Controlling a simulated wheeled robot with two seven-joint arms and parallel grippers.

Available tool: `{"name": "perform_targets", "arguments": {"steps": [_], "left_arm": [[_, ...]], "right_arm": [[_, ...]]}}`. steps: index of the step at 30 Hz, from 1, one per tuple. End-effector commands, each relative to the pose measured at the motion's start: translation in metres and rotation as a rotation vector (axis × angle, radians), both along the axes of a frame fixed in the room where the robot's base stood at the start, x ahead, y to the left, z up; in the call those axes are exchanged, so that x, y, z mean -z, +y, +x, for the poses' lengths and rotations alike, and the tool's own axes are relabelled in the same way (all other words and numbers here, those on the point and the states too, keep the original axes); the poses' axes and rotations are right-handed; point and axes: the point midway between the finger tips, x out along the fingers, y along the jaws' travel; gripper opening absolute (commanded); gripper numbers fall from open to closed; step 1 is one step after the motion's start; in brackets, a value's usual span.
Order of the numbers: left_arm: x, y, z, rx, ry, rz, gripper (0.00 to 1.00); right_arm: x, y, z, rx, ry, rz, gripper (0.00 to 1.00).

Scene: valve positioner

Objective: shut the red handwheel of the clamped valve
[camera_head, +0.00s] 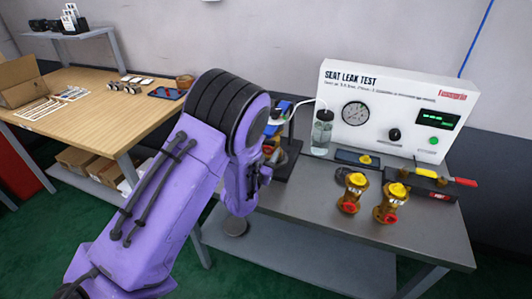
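My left arm reaches in from the lower left, and its wrist covers much of the grey bench's left end. My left gripper (264,174) is mostly hidden behind the wrist. It is close to a clamp stand (287,163) with a dark base and a blue part at the top. A small piece of the clamped valve (271,147) shows there beside the wrist, with a little red on it. I cannot tell whether the fingers touch the red handwheel or how the handwheel is turned. My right gripper is not in view.
Two loose brass valves (352,193) with yellow caps and red handwheels stand at the bench front. Behind are a seat leak test panel (390,108), a water jar (321,132) and a red-handled tool (447,177). A wooden table (95,92) is at left.

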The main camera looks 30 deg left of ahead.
Motion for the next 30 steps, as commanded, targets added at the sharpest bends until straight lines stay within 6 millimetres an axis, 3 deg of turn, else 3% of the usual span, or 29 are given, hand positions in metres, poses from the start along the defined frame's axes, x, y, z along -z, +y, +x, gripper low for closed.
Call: {"name": "perform_targets", "arguments": {"steps": [1,4,15,21,22,24,30], "left_arm": [[-0.0001,-0.0001,-0.0001,0.000,0.000,0.000,0.35],[-0.0001,-0.0002,-0.0002,0.000,0.000,0.000,0.05],[0.0009,-0.0011,0.0000,0.002,0.038,0.160,0.05],[-0.0001,-0.0008,-0.0002,0.001,0.038,0.157,0.05],[-0.0001,-0.0008,-0.0002,0.001,0.038,0.157,0.39],[-0.0001,-0.0008,-0.0002,0.001,0.038,0.157,0.61],[0.0000,-0.0007,-0.0002,0.000,0.038,0.156,0.61]], "right_arm": [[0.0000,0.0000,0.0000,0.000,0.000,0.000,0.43],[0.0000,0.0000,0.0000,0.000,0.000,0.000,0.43],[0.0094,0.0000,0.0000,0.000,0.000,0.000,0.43],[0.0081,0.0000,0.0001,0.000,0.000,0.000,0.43],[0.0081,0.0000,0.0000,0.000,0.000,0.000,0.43],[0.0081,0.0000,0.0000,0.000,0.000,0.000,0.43],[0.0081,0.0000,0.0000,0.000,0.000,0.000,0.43]]}}
